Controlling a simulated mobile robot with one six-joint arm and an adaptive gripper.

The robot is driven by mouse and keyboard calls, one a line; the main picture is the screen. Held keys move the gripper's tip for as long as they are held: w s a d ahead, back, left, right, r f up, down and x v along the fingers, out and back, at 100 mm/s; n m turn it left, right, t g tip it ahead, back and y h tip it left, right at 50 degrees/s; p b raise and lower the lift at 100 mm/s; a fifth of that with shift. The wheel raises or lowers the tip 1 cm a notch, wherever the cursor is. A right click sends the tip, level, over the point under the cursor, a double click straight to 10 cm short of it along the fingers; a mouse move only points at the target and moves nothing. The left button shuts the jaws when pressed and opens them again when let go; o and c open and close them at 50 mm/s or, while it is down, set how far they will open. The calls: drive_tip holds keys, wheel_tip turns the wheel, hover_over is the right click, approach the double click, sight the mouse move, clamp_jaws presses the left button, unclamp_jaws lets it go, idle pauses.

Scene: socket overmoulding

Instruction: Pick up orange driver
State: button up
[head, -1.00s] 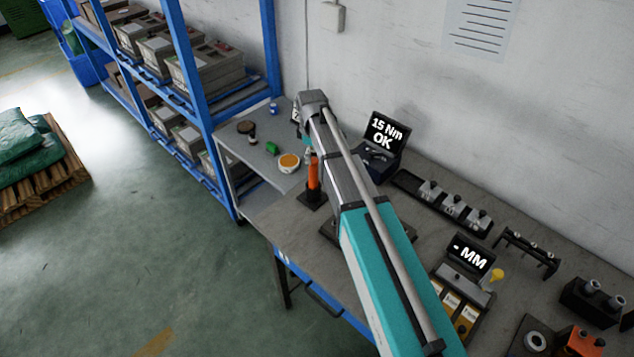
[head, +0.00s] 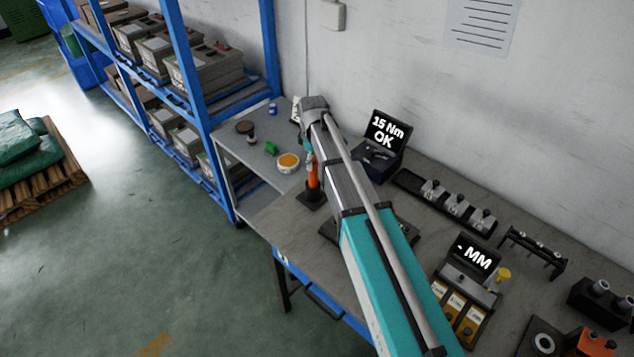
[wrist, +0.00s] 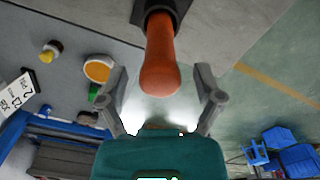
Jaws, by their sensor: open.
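The orange driver (head: 313,176) stands upright in a dark holder (head: 311,199) on the workbench, partly hidden by my arm in the head view. In the wrist view the driver's orange handle (wrist: 160,62) points toward the camera, with its rounded end near my fingers and its other end in the dark holder. My gripper (wrist: 158,100) is open, with one finger on each side of the handle end. I see a gap between the handle and each finger. In the head view the gripper is mostly hidden behind my arm.
A display reading "15 Nm OK" (head: 387,129) stands right of the driver. A lower grey table (head: 237,153) at left holds an orange-topped tub (head: 289,163) and small items. Blue shelving (head: 268,60) stands behind. A rack of sockets (head: 457,207) lies to the right.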

drive_tip(key=shift+f+b, duration=0.6)
drive_tip(key=shift+f, duration=0.35)
clamp_jaws()
